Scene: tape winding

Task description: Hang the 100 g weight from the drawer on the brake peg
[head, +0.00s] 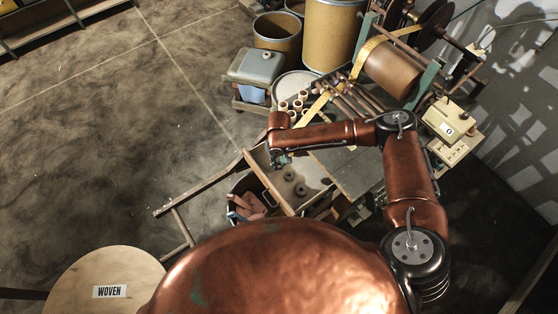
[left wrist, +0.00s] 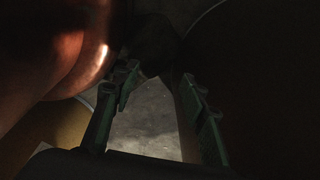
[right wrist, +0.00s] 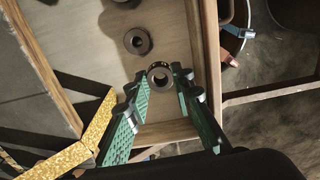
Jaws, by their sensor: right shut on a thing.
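The open wooden drawer (head: 262,177) lies below my right gripper (head: 279,157) in the head view. Two dark round weights (head: 290,176) lie on its floor. In the right wrist view my right gripper (right wrist: 157,80) is shut on a dark ring-shaped weight (right wrist: 158,86), held between the fingertips by the drawer's end wall. Another weight (right wrist: 138,41) lies on the drawer floor, with part of a third at the top edge. No mass marks can be read. I cannot make out the brake peg. My left gripper (left wrist: 160,76) is open and empty in the dark left wrist view.
The winding machine with a brown roll (head: 392,70) and yellow tape (head: 366,52) stands at upper right. Several small tubes (head: 299,103) stand beside it. A dark bin (head: 243,206) is left of the drawer.

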